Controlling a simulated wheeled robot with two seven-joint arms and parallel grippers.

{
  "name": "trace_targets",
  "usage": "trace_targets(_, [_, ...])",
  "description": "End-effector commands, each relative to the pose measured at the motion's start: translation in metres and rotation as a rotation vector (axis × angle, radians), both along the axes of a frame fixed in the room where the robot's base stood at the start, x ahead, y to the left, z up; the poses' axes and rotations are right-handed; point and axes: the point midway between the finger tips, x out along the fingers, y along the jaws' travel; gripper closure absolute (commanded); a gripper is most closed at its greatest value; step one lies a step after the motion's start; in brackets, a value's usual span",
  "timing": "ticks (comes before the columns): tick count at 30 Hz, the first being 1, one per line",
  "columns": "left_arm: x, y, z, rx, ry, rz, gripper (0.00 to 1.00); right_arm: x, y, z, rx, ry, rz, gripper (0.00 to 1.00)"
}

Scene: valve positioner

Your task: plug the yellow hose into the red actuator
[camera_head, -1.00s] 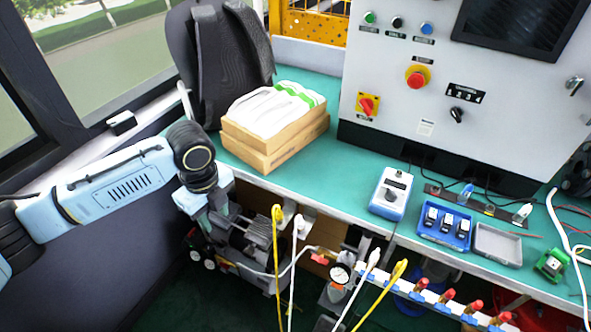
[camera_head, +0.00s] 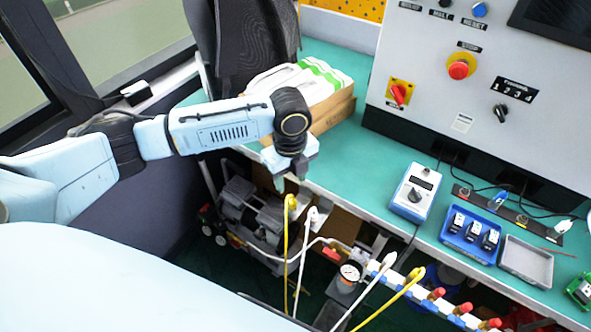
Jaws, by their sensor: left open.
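Two yellow hoses show. The left yellow hose (camera_head: 286,240) hangs upright with its hooked upper end near the bench's front edge. The other yellow hose (camera_head: 391,297) slants up to the rail farther right. My left gripper (camera_head: 291,181) points down, open and empty, just above the upper end of the left yellow hose, apparently without holding it. A red actuator cannot be made out for certain; a red shape (camera_head: 521,316) shows partly at the lower right, behind the rail. My right gripper is not in view.
White hoses (camera_head: 302,255) hang beside the yellow ones. A rail (camera_head: 410,292) carries several red-topped fittings. The teal bench (camera_head: 362,172) holds cardboard boxes (camera_head: 333,112), a meter (camera_head: 415,193), a blue tray (camera_head: 470,253) and a grey tray (camera_head: 526,262). A control cabinet (camera_head: 440,100) stands behind.

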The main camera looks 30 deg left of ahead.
Motion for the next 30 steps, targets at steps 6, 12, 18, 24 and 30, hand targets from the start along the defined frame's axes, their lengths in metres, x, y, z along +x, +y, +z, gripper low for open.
trace_targets(6, [0.0,-0.003,-0.047,0.001,0.003,-0.006,0.56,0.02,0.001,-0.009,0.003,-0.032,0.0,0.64])
trace_targets(12, [0.0,-0.003,-0.081,0.001,0.002,-0.006,0.56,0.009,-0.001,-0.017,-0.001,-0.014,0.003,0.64])
trace_targets(18, [0.0,-0.003,-0.1,0.001,0.001,-0.007,0.56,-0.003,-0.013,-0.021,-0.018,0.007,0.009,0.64])
trace_targets(24, [0.001,-0.003,-0.104,0.0,0.0,-0.007,0.56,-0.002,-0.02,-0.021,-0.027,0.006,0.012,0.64])
trace_targets(30, [0.001,-0.003,-0.104,0.0,0.0,-0.007,0.6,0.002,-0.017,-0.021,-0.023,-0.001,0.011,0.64])
